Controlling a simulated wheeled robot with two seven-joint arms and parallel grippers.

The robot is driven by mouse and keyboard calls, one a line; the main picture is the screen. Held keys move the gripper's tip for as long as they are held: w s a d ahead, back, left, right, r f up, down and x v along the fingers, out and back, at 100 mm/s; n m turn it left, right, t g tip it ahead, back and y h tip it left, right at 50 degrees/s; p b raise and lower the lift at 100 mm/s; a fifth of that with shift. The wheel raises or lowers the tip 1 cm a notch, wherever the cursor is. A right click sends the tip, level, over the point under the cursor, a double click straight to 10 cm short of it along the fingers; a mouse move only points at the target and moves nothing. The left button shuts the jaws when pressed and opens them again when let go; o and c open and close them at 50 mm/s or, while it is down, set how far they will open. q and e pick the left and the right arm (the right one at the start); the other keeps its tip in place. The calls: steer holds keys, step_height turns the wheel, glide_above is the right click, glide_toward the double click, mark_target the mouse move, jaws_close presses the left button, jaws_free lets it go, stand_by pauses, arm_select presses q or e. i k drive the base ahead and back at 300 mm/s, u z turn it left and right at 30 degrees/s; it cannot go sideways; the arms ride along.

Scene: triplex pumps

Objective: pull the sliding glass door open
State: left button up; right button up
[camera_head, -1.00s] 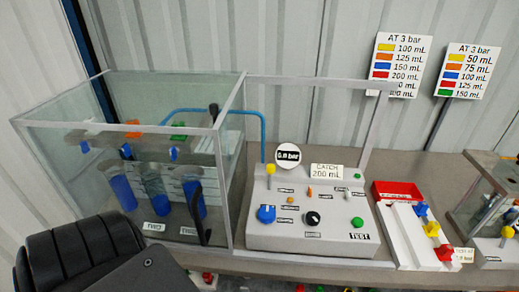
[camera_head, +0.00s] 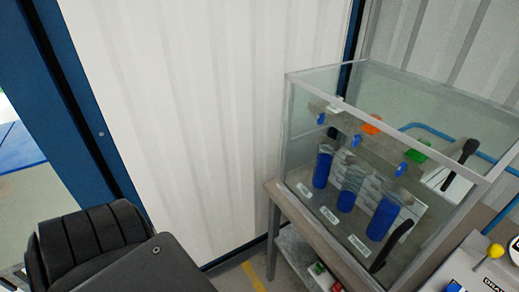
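The glass cabinet (camera_head: 335,90) stands on a bench at the right of the view. It has clear walls in a pale grey frame. A black upright handle (camera_head: 393,245) shows at its lower front right, on what looks like the sliding glass door. A second black bar (camera_head: 460,160) shows higher at the right. I cannot tell where the door's edges lie in the clear glass. Inside stand blue-filled cylinders (camera_head: 350,187) under a row of nozzles with blue, orange and green parts. Neither gripper is in view; only a dark part of my own arm shows at lower left, apart from the cabinet.
The bench (camera_head: 290,215) has a lower shelf with small red and green items. A control panel (camera_head: 470,275) with a yellow knob is cut off at lower right. A white corrugated wall (camera_head: 200,110) stands behind. A blue-framed opening is at left.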

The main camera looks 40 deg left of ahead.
mark_target(482, 183)
steer(key=u, duration=1.35)
steer(key=k, duration=0.95)
steer(key=z, duration=1.1)
steer(key=i, duration=0.5)
